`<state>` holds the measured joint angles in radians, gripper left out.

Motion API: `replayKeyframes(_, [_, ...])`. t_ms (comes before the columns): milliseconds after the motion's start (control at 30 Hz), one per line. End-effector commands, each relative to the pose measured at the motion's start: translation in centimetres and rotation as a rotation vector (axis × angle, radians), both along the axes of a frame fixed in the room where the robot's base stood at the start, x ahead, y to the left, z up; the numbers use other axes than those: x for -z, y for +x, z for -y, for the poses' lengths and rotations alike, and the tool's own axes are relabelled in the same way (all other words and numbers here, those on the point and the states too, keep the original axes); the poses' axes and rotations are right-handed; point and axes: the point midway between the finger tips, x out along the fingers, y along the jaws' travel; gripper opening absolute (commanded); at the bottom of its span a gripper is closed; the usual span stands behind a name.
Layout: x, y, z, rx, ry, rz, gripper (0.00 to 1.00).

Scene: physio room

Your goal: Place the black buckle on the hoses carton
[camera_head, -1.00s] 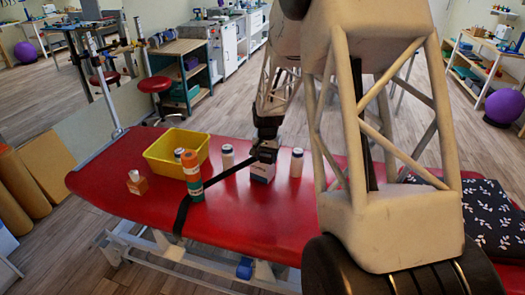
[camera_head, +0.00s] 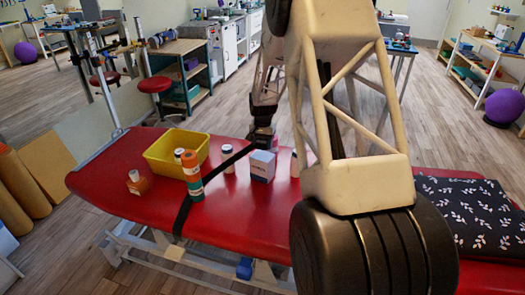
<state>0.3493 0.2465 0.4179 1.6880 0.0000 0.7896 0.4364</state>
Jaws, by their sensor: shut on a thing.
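My gripper (camera_head: 261,147) is small and dark in the head view, just behind or above the far edge of a white and blue carton (camera_head: 262,167). The carton stands upright on the red treatment table, its top face visible; its label is too small to read. A black strap (camera_head: 221,168) runs from the table's front edge up to my gripper. The gripper is shut on the strap's far end, where the black buckle appears to be; the buckle's outline merges with the dark fingers. I cannot tell whether it touches the carton.
A yellow bin (camera_head: 177,150), an orange and green tube (camera_head: 192,177) and a white bottle (camera_head: 228,158) stand left of the carton. A small orange-brown box (camera_head: 138,182) is farther left. Another bottle (camera_head: 294,164) is partly hidden by my arm. A patterned dark cushion (camera_head: 470,212) lies right.

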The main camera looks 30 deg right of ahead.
Motion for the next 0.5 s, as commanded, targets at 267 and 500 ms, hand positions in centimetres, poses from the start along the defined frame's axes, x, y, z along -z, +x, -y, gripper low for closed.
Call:
replayKeyframes(267, [0.1,0.0,0.0,0.0,0.0,0.0,0.3])
replayKeyframes(500, [2.1,0.0,0.0,0.0,0.0,-0.001,0.3])
